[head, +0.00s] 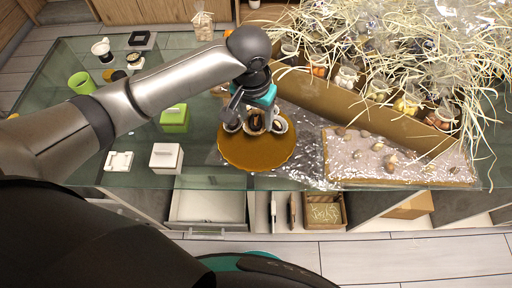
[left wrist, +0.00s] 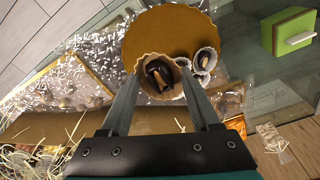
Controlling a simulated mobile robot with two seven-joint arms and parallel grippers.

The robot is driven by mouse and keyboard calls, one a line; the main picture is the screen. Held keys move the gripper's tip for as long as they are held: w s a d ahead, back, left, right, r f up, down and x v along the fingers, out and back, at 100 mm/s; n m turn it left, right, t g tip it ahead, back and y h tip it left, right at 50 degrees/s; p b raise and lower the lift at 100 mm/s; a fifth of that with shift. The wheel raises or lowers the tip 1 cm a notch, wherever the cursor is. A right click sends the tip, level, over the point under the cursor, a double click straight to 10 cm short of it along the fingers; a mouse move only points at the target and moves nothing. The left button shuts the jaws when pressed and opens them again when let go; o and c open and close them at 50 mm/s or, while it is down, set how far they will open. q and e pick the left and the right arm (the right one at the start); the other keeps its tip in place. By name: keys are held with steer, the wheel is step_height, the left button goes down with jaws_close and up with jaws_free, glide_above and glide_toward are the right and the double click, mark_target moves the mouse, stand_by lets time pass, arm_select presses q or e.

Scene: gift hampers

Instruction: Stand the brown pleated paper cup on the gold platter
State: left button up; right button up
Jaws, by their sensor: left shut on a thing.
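The gold platter (head: 256,154), a round board with a scalloped edge, lies on the glass counter. It also shows in the left wrist view (left wrist: 165,28). The brown pleated paper cup (left wrist: 160,68), with a dark filling topped by a light piece, is between the fingers of my left gripper (left wrist: 158,88). My left gripper (head: 251,112) is shut on this cup and is over the far part of the platter. I cannot tell whether the cup touches the platter. White pleated cups (left wrist: 204,62) stand on the platter beside it. My right gripper is not in view.
A long gold box (head: 370,107) with shredded straw and several treats lies behind and right of the platter. A pale tray (head: 400,160) is at the right. Green (head: 174,119) and white (head: 166,157) boxes stand left. The platter's near half is clear.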

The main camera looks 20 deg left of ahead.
mark_target(256, 153)
arm_select(q)
step_height(256, 153, down, 14)
steer(key=b, duration=0.3)
steer(key=shift+r, duration=0.15)
steer(key=o, duration=1.3)
steer(key=r+p, duration=0.1)
steer(key=r, duration=0.3)
steer(key=s+r+p, duration=0.1)
steer(key=r, duration=0.3)
steer(key=r+p, duration=0.1)
steer(key=r, duration=0.3)
steer(key=shift+s+a, duration=0.1)
steer(key=shift+s, duration=0.1)
